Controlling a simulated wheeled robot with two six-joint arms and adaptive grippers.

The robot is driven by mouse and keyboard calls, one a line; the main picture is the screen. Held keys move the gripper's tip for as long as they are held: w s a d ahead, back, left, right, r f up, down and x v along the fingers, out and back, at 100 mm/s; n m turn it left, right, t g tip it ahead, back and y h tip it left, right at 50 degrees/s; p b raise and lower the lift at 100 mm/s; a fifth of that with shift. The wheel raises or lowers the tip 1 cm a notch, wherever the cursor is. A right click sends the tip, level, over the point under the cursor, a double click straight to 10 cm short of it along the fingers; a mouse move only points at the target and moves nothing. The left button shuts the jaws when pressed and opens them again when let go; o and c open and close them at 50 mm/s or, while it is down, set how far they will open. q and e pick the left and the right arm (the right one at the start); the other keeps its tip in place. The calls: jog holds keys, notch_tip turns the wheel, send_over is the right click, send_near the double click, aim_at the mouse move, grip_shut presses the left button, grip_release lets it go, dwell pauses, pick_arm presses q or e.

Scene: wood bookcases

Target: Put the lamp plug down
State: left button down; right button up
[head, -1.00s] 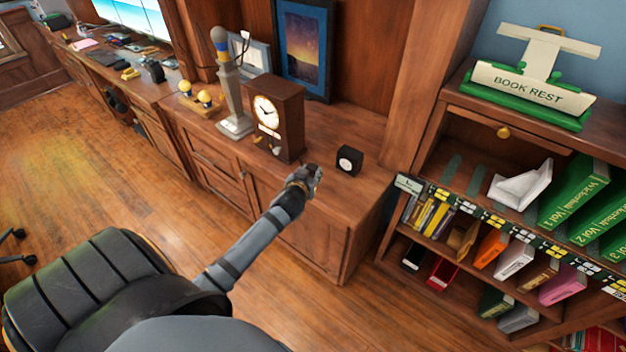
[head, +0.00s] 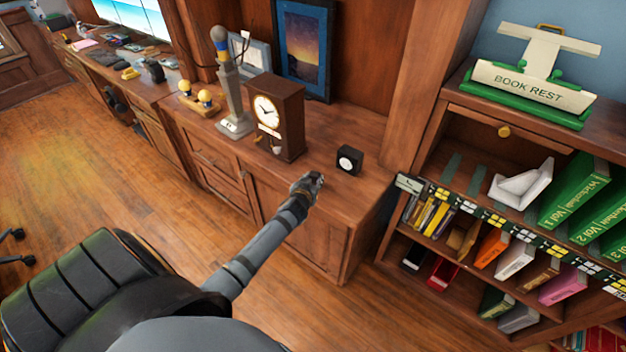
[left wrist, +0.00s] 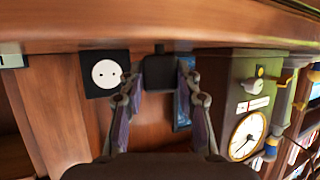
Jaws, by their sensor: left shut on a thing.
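My left gripper (head: 314,183) is over the front edge of the wooden cabinet top, in front of a small black box with a round white face. In the left wrist view my left gripper (left wrist: 160,78) is shut on a dark, blocky lamp plug (left wrist: 159,71), held between its fingertips. In the head view the plug is too small and hidden to make out. The black socket box (head: 348,160) stands on the cabinet top just beyond the gripper. Its white two-hole face (left wrist: 105,73) shows beside the plug in the wrist view, apart from it. My right gripper is not in view.
A wooden clock (head: 275,117) and a grey upright stand (head: 232,95) are on the cabinet top (head: 318,150) to the left. A bookcase with books and a book rest (head: 530,85) stands at the right. Bare cabinet top lies around the socket box.

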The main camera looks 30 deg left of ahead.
pick_arm(q)
jog(key=shift+f+b, duration=0.4)
jog(key=shift+f, duration=0.1)
jog(key=c, duration=1)
grip_release()
jog(key=shift+o, duration=0.2)
jog(key=shift+r+p, duration=0.9)
jog(key=v, duration=1.2)
jog(key=shift+f+b, duration=0.2)
jog(key=shift+b, duration=0.1)
